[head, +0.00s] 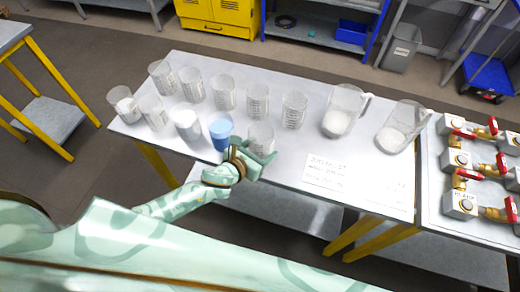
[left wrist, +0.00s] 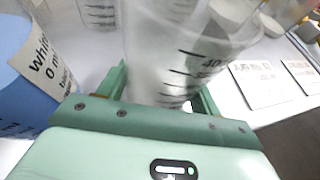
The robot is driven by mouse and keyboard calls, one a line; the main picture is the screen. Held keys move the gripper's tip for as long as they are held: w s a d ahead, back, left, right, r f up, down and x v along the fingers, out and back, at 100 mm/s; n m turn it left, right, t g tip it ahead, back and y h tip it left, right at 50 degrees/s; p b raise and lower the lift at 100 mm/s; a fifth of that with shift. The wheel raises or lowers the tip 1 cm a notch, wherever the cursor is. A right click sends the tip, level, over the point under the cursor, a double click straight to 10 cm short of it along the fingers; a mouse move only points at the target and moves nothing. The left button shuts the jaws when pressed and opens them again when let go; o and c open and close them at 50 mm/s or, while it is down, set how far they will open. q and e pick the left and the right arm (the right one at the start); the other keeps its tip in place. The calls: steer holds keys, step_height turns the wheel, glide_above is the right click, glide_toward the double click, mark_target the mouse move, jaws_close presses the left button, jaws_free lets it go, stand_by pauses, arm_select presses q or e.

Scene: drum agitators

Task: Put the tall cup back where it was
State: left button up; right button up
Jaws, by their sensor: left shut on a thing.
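My left gripper (head: 252,158) is at the front edge of the grey table (head: 262,182). It is shut on a clear graduated cup (head: 261,135). In the left wrist view the held cup (left wrist: 190,50), with black marks, stands upright between the fingers. The gripper hides its base in the head view, so I cannot tell if it touches the table. A blue-filled cup (head: 221,130) stands just left of it, and it also shows in the left wrist view (left wrist: 20,85). Behind stand several similar clear cups, one of them (head: 294,110) behind and right. My right gripper is not in view.
A white-filled cup (head: 186,122) and another cup (head: 123,104) stand at the left. Two jugs with white contents, one (head: 343,110) and another (head: 398,127), stand at the right. A written sheet (head: 335,172) lies at front right. Red-handled valves (head: 465,180) cover the adjoining table.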

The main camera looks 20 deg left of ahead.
arm_select(q)
steer(key=shift+f, duration=0.15)
steer(key=o, duration=1.1)
steer(key=shift+o, duration=0.6)
steer(key=shift+s+a+r, duration=0.1)
steer(key=shift+s+r, duration=0.1)
steer(key=shift+r, duration=0.1)
steer(key=p+v, duration=0.1)
steer(key=v, duration=1)
steer(key=shift+s+p, duration=0.25)
steer(key=shift+p, duration=0.05)
